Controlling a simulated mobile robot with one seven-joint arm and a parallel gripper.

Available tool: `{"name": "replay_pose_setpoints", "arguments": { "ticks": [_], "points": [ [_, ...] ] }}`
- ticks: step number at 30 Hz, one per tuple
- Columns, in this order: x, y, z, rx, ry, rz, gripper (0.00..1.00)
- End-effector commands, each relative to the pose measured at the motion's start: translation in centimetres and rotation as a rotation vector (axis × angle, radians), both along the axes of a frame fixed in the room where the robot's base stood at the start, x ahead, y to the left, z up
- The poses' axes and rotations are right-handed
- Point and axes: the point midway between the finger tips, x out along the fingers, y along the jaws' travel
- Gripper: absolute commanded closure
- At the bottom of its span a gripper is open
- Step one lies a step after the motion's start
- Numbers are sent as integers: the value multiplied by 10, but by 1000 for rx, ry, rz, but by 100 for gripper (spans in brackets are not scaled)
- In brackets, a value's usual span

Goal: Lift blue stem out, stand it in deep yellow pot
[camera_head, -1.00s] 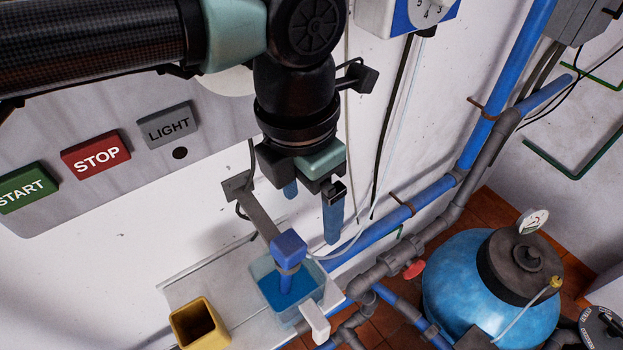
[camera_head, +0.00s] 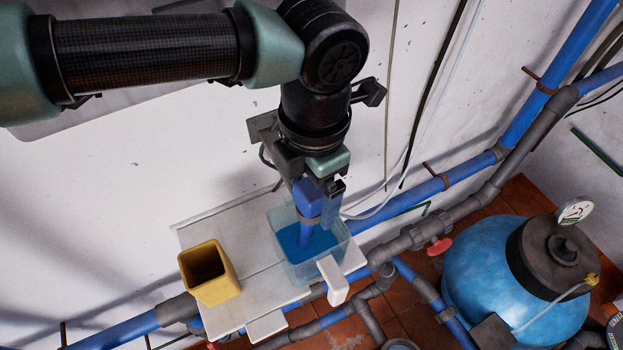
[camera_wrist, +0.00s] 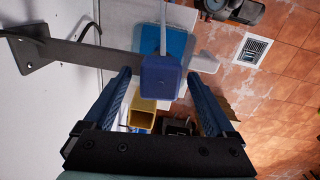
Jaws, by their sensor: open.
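The blue stem (camera_head: 306,236), with a square block head, stands upright in a clear tub (camera_head: 338,252) of blue liquid. My gripper (camera_head: 316,200) is open, pointing down around the stem's head. In the wrist view the head (camera_wrist: 160,77) sits between the tips of the two blue fingers (camera_wrist: 159,72), with gaps showing on both sides. In the head view the near finger and the wrist hide part of the head. The deep yellow pot (camera_head: 212,288) stands upright left of the tub; its opening is dark. It also shows in the wrist view (camera_wrist: 141,119).
A grey bar (camera_wrist: 88,60) juts from the wall close to the stem's head. The white shelf (camera_head: 262,290) has bare room between pot and tub. A white block (camera_head: 333,280) is at the tub's front. Blue pipes (camera_head: 400,205) and a blue tank (camera_head: 500,265) lie right.

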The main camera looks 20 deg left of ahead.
Motion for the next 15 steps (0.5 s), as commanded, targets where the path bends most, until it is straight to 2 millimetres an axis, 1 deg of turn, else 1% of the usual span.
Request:
{"name": "replay_pose_setpoints", "arguments": {
  "ticks": [1, 3, 12, 14, 15],
  "points": [
    [0, 0, -5, 0, 0, 0, 10],
    [0, 0, -7, 0, 0, 0, 10],
    [0, 0, -8, 0, 0, 1, 10],
    [0, 0, -8, 0, 0, 1, 21],
    [0, 0, -8, 0, 0, 1, 28]
  ]
}}
